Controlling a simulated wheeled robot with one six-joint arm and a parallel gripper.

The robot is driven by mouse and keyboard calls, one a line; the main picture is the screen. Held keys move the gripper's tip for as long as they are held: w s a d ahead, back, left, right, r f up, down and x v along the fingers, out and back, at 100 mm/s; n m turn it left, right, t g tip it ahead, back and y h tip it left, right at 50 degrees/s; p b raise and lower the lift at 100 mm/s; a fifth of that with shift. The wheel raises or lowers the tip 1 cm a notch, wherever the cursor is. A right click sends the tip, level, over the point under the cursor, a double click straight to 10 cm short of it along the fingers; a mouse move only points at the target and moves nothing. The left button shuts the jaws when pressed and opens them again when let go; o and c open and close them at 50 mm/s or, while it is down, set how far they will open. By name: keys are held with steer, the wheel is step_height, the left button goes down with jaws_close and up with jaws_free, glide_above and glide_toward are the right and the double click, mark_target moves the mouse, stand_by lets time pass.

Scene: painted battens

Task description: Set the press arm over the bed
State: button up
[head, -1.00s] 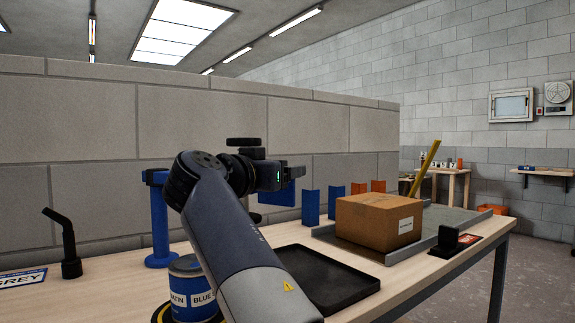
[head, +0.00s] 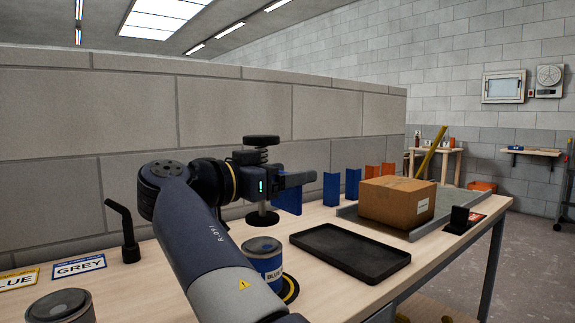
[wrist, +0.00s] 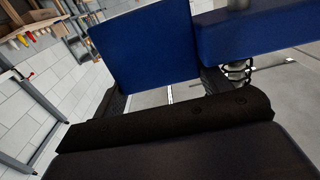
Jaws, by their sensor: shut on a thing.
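The press arm shows in the wrist view as a blue bar (wrist: 262,32) beside a flat blue plate (wrist: 145,45). My gripper (head: 293,181) is shut on this plate, which hangs below my fingers in the head view. The press head has a black knob (head: 261,141), a spring and a round plunger foot (head: 262,218). In the head view the foot lines up just above a blue-labelled tin (head: 264,262), which stands on a black and yellow round base (head: 290,289). I cannot tell their depth relation. The press post is hidden behind my arm.
A black tray (head: 350,252) lies right of the tin. Blue and orange uprights (head: 331,189) stand behind it. A bent black tool (head: 126,235) and name cards (head: 79,266) are at left.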

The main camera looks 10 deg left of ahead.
steer(key=shift+s+a, duration=0.25)
stand_by(0.3)
steer(key=o, duration=1)
steer(key=shift+o, duration=0.6)
steer(key=shift+s+a, duration=0.2)
steer(key=shift+o, duration=1.3)
steer(key=shift+d, duration=0.1)
steer(key=p+v, duration=0.3)
steer(key=v, duration=0.7)
steer(key=shift+s+a, duration=0.15)
steer(key=shift+a, duration=0.25)
